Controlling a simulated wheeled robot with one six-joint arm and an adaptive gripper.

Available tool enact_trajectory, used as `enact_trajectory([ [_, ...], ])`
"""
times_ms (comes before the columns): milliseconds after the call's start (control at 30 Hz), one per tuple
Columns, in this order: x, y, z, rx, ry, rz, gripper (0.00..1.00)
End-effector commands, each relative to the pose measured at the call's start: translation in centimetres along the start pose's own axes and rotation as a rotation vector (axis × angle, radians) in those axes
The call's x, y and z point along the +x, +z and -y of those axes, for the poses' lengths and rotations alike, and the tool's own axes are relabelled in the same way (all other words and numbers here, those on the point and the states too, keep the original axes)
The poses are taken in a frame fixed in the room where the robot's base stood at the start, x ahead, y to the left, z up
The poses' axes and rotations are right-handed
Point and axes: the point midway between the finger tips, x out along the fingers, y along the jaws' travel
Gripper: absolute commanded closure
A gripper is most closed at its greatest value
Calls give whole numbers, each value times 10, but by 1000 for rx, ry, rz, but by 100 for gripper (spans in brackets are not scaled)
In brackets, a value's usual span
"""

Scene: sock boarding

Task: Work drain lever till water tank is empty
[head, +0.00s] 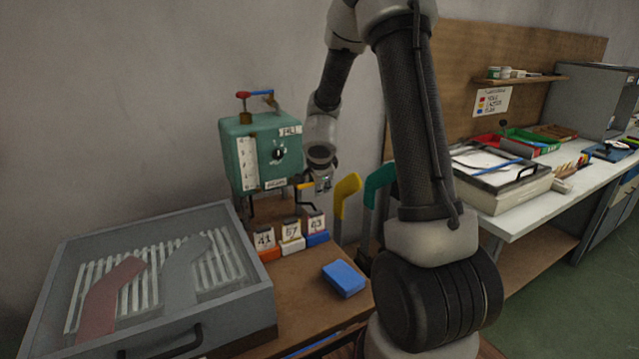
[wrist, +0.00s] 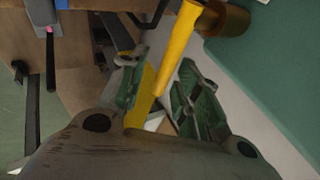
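The teal water tank (head: 262,150) stands against the wall, with a white level gauge (head: 247,163) on its front; I cannot read the water level. The yellow drain lever (head: 306,186) sticks out at the tank's lower right, beside a label. In the wrist view, the drain lever (wrist: 178,48) runs down from a brass fitting (wrist: 228,18) on the tank (wrist: 285,75). My gripper (head: 323,185) is at the lever. In the wrist view my gripper (wrist: 160,82) is open, with the lever's free end between its two fingers. Whether either finger touches the lever is unclear.
A red and blue handle (head: 256,95) tops the tank. Numbered blocks (head: 291,243) and a blue block (head: 344,279) are on the wooden bench. A grey tray (head: 250,300) is at left. Yellow (head: 346,190) and teal (head: 379,183) sock-shaped boards stand close to the right of my gripper.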

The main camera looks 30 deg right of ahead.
Motion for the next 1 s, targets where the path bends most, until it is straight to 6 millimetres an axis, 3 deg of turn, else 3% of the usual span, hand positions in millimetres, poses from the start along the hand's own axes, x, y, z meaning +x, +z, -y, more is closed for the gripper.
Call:
enact_trajectory([
  [167,-12,-1,0,1,-2,-2,67],
  [633,-104,-1,1,3,-3,-2,67],
  [800,-118,0,0,1,-1,0,67],
  [1000,-120,0,0,0,0,0,67],
])
